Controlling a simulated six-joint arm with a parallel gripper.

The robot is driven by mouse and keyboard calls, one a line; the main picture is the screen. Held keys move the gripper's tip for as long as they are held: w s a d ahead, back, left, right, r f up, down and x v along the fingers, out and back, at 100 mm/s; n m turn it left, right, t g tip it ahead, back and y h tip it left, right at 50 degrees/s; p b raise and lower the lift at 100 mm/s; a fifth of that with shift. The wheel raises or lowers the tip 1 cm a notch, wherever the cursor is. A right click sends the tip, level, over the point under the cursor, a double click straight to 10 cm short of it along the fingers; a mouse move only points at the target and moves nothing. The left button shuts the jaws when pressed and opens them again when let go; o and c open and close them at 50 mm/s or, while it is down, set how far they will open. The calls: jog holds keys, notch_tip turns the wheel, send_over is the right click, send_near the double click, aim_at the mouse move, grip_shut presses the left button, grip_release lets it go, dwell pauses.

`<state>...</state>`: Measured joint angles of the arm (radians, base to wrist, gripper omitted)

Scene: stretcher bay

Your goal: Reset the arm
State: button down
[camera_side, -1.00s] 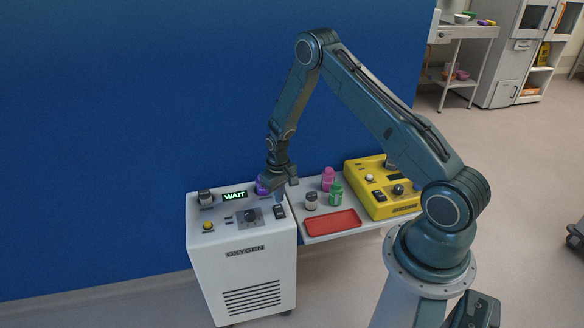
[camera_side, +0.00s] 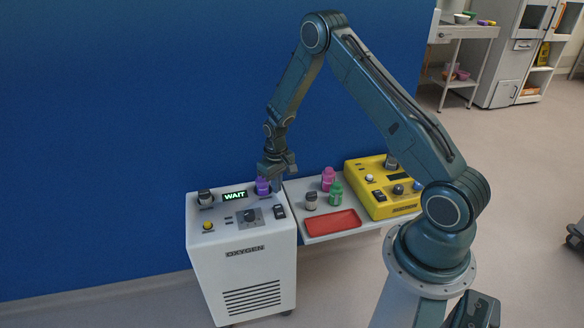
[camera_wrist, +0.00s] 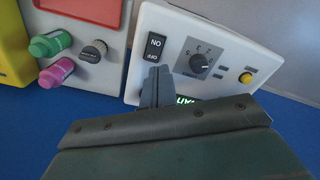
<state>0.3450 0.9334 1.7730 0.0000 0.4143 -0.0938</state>
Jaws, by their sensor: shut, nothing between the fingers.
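My gripper (camera_side: 277,184) hangs above the back right corner of the white oxygen unit (camera_side: 240,268), just right of a purple bottle (camera_side: 262,187). In the wrist view the fingers of my gripper (camera_wrist: 156,76) are together with nothing between them, near the black ON/OFF switch (camera_wrist: 154,46). I cannot tell the exact gap between the fingertips and the panel. The unit's green display (camera_side: 234,196) reads WAIT. Its dial (camera_side: 250,216) and yellow button (camera_side: 208,226) are in plain view. The purple bottle is hidden in the wrist view.
Right of the unit, a white shelf (camera_side: 292,215) carries a grey-capped jar (camera_side: 311,201), pink bottle (camera_side: 328,179), green bottle (camera_side: 336,194), red tray (camera_side: 333,222) and yellow control box (camera_side: 385,205). A blue wall (camera_side: 130,110) stands close behind.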

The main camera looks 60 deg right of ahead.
jog(key=s+a+r+t, duration=0.1)
jog(key=s+a+r, duration=0.15)
jog(key=r, duration=0.65)
jog(key=s+a+r+n+t, duration=0.1)
jog(key=a+r, duration=0.2)
jog(key=r, duration=0.5)
jog(key=s+a+r, duration=0.2)
jog(key=a+r, duration=0.1)
jog(key=r, duration=0.6)
jog(key=s+a+r+t, duration=0.1)
jog(key=s+a+r, duration=0.1)
jog(key=s, duration=0.5)
jog(key=s+a+r+n+t, duration=0.1)
jog(key=s+a+r, duration=0.2)
jog(key=s, duration=0.4)
jog(key=s+a+r+t, duration=0.1)
jog(key=s+a+r, duration=0.1)
jog(key=s+r, duration=0.3)
jog(key=shift+s+a+n, duration=0.3)
jog(key=shift+s+n, duration=0.1)
jog(key=shift+s, duration=0.8)
